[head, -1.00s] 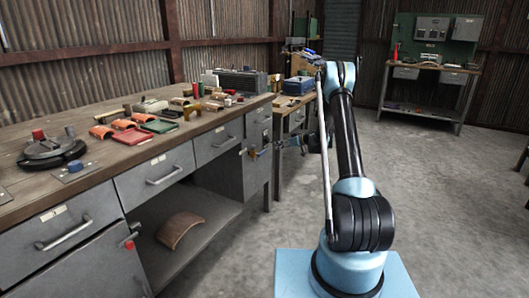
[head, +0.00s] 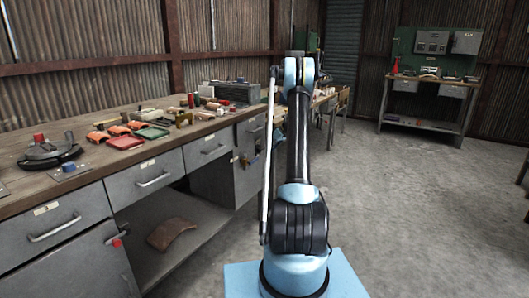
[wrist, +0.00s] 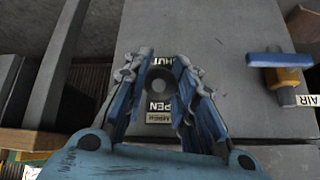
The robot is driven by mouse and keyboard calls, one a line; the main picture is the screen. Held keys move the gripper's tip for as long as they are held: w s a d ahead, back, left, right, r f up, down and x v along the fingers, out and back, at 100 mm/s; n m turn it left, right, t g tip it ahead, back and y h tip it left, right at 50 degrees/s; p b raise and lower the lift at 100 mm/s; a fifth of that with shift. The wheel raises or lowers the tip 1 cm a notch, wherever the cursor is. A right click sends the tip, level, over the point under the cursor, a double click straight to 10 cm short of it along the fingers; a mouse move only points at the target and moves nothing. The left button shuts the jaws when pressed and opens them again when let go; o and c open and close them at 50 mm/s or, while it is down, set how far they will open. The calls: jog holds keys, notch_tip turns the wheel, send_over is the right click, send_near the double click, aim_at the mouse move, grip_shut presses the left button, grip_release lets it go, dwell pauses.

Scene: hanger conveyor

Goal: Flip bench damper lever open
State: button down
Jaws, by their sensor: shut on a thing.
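The damper lever shows in the wrist view as a round dark grey knob (wrist: 161,84) on a grey panel. A label reading SHUT lies just beyond it, and labels reading OPEN and DAMPER lie on its near side. My gripper (wrist: 160,66) has its two blue and grey fingers on either side of the knob, shut on it. The rest of the lever is hidden under the knob and fingers. In the head view the lever cannot be made out, and my gripper is hidden behind my arm.
A blue-handled brass valve (wrist: 280,65) with an AIR label sits right of the fingers. The workbench (head: 75,180) carries a round dark device (head: 48,152) and several coloured parts. A second bench (head: 430,88) stands far right. The floor between is clear.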

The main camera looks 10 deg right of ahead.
jog(key=shift+w+r, duration=0.25)
dwell(0.3)
jog(key=c, duration=1.3)
grip_release()
jog(key=shift+s, duration=0.1)
jog(key=v, duration=1.1)
jog(key=shift+r, duration=0.3)
jog(key=shift+s+d, duration=0.1)
jog(key=shift+s, duration=0.1)
